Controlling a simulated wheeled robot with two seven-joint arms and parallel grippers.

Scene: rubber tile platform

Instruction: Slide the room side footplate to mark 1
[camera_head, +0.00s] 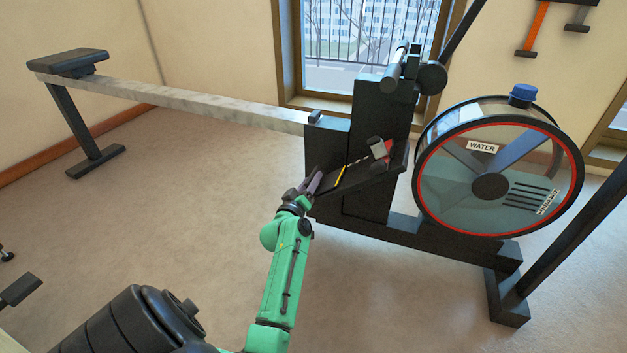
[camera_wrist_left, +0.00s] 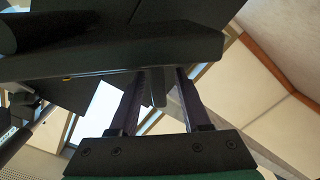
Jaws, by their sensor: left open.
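The room side footplate (camera_head: 372,176) is a dark sloping plate on the near side of the rowing machine's black frame (camera_head: 368,125). A yellow strip (camera_head: 340,176) and a grey and red piece (camera_head: 378,148) show on it. I cannot read mark 1 or any number there. My left gripper (camera_head: 314,183) is open at the footplate's lower left end. In the left wrist view, the dark underside of a plate (camera_wrist_left: 110,62) spans above the open fingers (camera_wrist_left: 158,103). A narrow dark tab (camera_wrist_left: 157,88) shows between them; I cannot tell whether they touch it. My right gripper is not in view.
A pale rail (camera_head: 200,103) runs left from the frame to a black seat (camera_head: 68,62). The round water tank (camera_head: 478,187) stands right of the footplate, with a black post (camera_head: 580,235) at far right. Open floor (camera_head: 180,215) lies to the left.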

